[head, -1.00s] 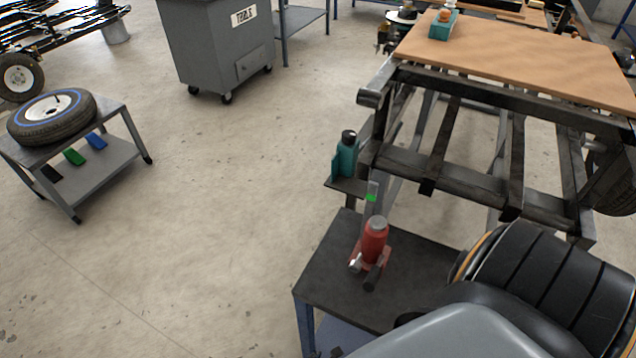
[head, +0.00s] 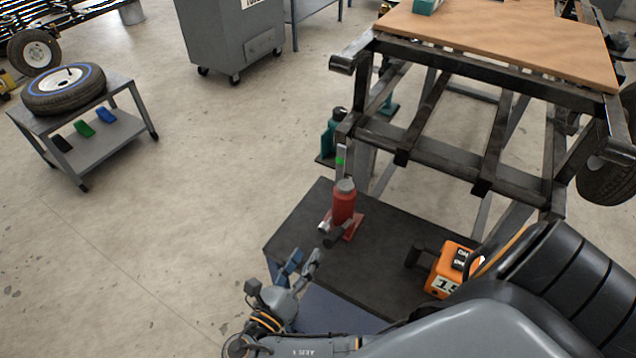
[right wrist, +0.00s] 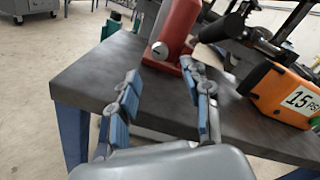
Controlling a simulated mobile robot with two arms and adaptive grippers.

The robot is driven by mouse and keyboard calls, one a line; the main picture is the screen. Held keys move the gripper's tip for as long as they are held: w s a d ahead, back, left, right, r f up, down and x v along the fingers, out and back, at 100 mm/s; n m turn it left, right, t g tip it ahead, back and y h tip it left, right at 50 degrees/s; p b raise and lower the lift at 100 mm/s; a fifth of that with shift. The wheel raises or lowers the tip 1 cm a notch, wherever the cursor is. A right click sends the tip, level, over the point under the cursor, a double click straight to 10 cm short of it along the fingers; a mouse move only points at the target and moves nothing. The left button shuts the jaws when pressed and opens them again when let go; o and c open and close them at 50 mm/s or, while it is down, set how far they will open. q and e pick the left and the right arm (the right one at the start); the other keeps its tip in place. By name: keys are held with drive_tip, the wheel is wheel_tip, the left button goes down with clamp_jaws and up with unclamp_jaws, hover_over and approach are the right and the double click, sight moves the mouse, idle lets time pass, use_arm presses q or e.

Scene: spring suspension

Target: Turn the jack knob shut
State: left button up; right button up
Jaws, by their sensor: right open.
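The red bottle jack (head: 344,203) stands upright on the dark top of a low table (head: 300,228). Its small silver knob (head: 325,228) sticks out low on its left side. In the right wrist view the jack (right wrist: 180,22) shows at the top, cut off by the frame, with the round knob (right wrist: 159,49) facing me. My right gripper (head: 303,257) is open and empty, over the table's left front edge, short of the jack. In the right wrist view its blue-padded fingers (right wrist: 161,72) are spread, with the knob beyond and between their tips, apart from them. My left gripper is not in view.
An orange box marked 15 (head: 452,268) stands on the table right of the jack. A dark metal frame (head: 440,155) rises behind the table, with a teal bottle-shaped item (head: 333,135) at its corner. The floor to the left is clear up to the tire cart (head: 115,140).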

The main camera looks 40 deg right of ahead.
sight(322, 231)
drive_tip(key=x, duration=0.6)
drive_tip(key=shift+w+d, duration=0.2)
drive_tip(key=shift+d, duration=0.15)
clamp_jaws()
